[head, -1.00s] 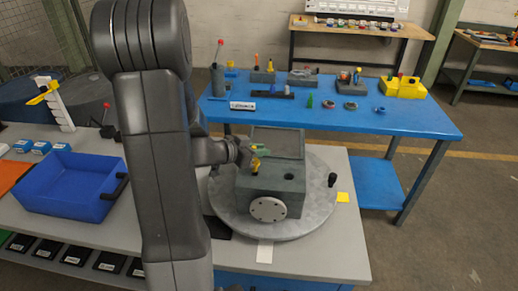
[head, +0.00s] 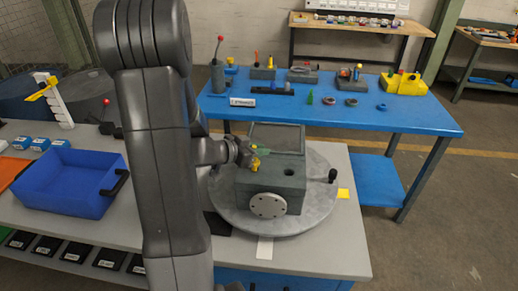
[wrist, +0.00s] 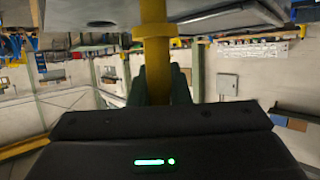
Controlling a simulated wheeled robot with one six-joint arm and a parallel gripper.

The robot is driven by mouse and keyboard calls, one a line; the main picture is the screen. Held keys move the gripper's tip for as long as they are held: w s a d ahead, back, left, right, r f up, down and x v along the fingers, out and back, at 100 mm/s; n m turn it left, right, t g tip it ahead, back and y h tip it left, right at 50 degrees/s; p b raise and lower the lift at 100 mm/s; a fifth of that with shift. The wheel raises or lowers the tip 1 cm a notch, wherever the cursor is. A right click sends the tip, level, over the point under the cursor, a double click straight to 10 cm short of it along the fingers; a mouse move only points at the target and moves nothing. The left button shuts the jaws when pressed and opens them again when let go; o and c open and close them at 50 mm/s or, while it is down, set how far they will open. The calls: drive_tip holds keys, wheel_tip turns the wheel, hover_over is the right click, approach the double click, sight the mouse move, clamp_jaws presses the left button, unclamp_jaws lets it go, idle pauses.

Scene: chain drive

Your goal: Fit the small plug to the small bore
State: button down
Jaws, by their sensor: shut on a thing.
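My gripper (head: 250,153) is shut on a yellow plug (head: 255,163), held over the left part of the top of a grey block (head: 262,182). In the wrist view the yellow plug (wrist: 153,55), with a wider collar, stands between the dark green fingers (wrist: 160,88) and runs up out of the frame. Its far end is out of view there. A dark round bore (head: 288,172) shows open in the block's top, right of the plug. I cannot tell whether the plug's tip touches the block or whether another bore lies under it.
The block stands on a round grey turntable (head: 318,205) with a black knob (head: 332,175). A raised grey panel (head: 277,137) is behind the gripper. A blue bin (head: 65,190) stands left. A blue table (head: 420,122) with parts is behind. My arm hides the middle left.

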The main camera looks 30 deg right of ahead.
drive_tip(key=shift+f+b, duration=0.65)
drive_tip(key=shift+f, duration=0.55)
drive_tip(key=c, duration=1.3)
unclamp_jaws()
drive_tip(key=b+v, duration=0.1)
drive_tip(key=v, duration=1.3)
drive_tip(key=shift+d+f, duration=0.1)
drive_tip(key=shift+d, duration=0.05)
drive_tip(key=p+x, duration=0.1)
drive_tip(key=x, duration=1.2)
drive_tip(key=shift+d+f, duration=0.1)
drive_tip(key=shift+d, duration=0.2)
drive_tip(key=shift+r, duration=0.4)
drive_tip(key=shift+f, duration=0.1)
